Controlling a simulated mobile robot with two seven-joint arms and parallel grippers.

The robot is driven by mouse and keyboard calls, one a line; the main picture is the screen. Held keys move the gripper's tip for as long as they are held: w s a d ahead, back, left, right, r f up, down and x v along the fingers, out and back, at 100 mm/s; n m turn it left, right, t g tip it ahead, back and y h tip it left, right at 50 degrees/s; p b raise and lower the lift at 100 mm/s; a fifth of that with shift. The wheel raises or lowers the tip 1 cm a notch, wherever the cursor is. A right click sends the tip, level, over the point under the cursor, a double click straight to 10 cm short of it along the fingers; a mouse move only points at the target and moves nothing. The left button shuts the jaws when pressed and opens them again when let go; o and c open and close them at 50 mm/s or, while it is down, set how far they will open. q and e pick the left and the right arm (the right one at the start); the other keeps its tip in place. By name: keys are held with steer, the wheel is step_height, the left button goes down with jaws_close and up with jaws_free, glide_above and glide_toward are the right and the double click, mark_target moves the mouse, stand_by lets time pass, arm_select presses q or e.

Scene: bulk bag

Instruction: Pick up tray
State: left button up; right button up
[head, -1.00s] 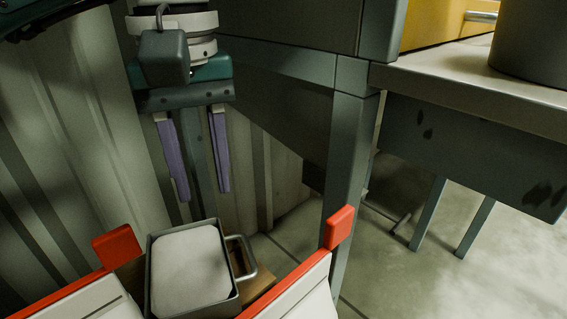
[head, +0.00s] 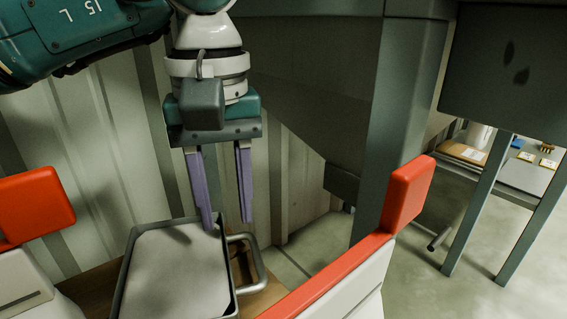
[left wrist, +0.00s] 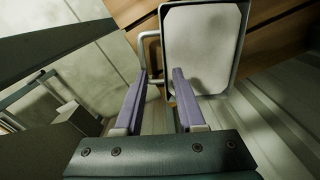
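The tray (head: 124,270) is a grey, rimmed rectangle with a pale flat inside and a bent bar handle (head: 260,262) on its right side. It rests over a brown wooden surface in the lower left of the head view. The tray also shows at the top of the left wrist view (left wrist: 238,68). My left gripper (head: 227,225) is open, its two purple fingers pointing down beside the tray's handle side. In the left wrist view the fingertips (left wrist: 160,71) lie on either side of the handle's near end; contact cannot be told. My right gripper is out of view.
A dark grey hopper-like body (head: 310,90) and a thick post (head: 395,130) stand right of the arm. A pale corrugated wall (head: 100,150) is behind. Far right, a table (head: 525,175) carries small items. Open floor (head: 410,285) lies at lower right.

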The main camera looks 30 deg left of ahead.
mark_target(228, 255)
arm_select(q)
steer(key=f+b, duration=0.1)
steer(key=f, duration=0.1)
steer(key=f+b, duration=0.1)
steer(key=f, duration=0.2)
steer(key=f+b, duration=0.1)
steer(key=f, duration=0.2)
steer(key=shift+s+a+f+b, duration=0.1)
steer(key=shift+a+f+b, duration=0.15)
steer(key=shift+a+b, duration=0.05)
jaws_close()
steer(key=shift+r, duration=0.1)
stand_by(0.9)
